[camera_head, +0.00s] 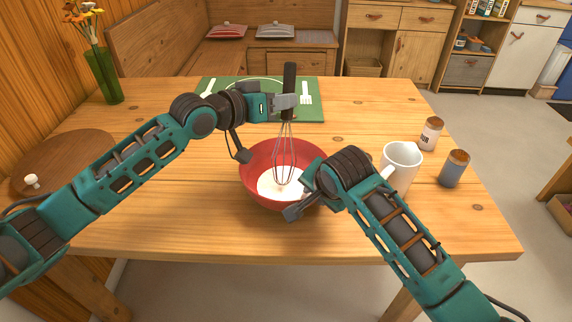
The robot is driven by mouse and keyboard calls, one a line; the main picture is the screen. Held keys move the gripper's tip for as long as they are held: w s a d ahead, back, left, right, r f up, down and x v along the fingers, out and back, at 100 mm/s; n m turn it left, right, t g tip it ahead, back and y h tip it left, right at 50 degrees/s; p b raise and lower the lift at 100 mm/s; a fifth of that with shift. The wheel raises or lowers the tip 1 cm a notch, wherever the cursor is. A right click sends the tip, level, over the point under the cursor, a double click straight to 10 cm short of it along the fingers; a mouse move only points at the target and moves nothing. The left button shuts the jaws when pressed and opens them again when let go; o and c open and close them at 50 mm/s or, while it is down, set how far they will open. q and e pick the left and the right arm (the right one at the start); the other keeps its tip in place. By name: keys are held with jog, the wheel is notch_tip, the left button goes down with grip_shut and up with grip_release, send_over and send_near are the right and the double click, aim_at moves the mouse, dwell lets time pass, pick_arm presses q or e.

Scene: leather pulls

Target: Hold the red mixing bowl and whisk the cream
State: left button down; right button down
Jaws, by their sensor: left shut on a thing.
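The red mixing bowl (256,163) stands upright near the middle of the wooden table, with white cream (270,184) in its bottom. My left gripper (287,101) is shut on the black handle of the whisk (289,78), above the bowl's far side. The whisk is nearly upright, and its wire loops reach down into the bowl to the cream. My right gripper (302,193) is at the bowl's front right rim, partly covering it. Its fingers are partly hidden by its own wrist, and I cannot tell how firmly they close on the rim.
A white mug (404,162) stands close to my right wrist. A flour jar (431,134) and a blue-grey jar (453,168) are farther right. A green placemat (314,112) lies behind the bowl. A green vase (104,76) and a round board (62,160) are left. The front table edge is clear.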

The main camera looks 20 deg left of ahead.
aim_at(287, 67)
pick_arm(q)
jog(key=shift+w+a+r, duration=0.1)
jog(key=shift+w+r, duration=0.45)
jog(key=shift+r, duration=0.4)
jog(key=shift+w+a+r, duration=0.1)
jog(key=shift+w+r, duration=0.4)
jog(key=shift+r, duration=0.45)
jog(key=shift+w+a+r, duration=0.1)
jog(key=shift+w+r, duration=0.45)
jog(key=shift+r, duration=0.4)
jog(key=shift+r, duration=2.5)
